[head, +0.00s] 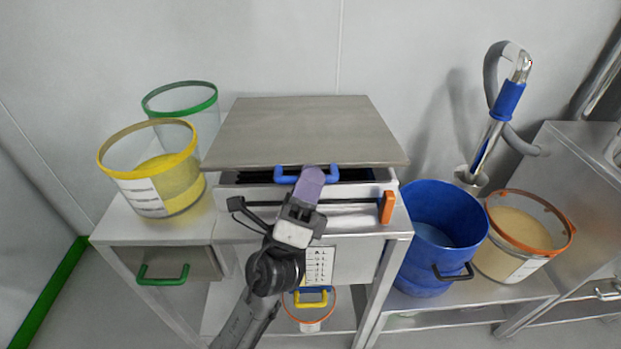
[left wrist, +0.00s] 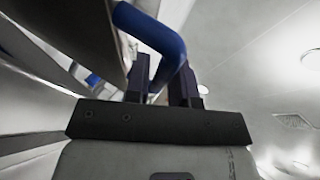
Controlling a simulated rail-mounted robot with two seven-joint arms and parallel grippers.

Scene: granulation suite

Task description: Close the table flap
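The table flap is a grey metal plate (head: 300,130) above the middle cabinet in the head view, with a dark gap visible under its front edge. Its blue handle (head: 283,179) is on the front edge. My left gripper (head: 310,182), with purple fingertips, is at the middle of this handle. In the left wrist view the blue handle (left wrist: 155,32) passes between the two dark fingers of my left gripper (left wrist: 163,83), which look closed around it. The flap's edge (left wrist: 85,35) shows to the left there. My right gripper is not in view.
A yellow-rimmed tub (head: 150,190) and a green-rimmed tub (head: 182,100) stand left of the flap. A blue bucket (head: 430,265) and an orange-rimmed tub (head: 520,240) stand to the right. An orange handle (head: 387,207) is on the cabinet front. A green-handled drawer (head: 163,275) is at lower left.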

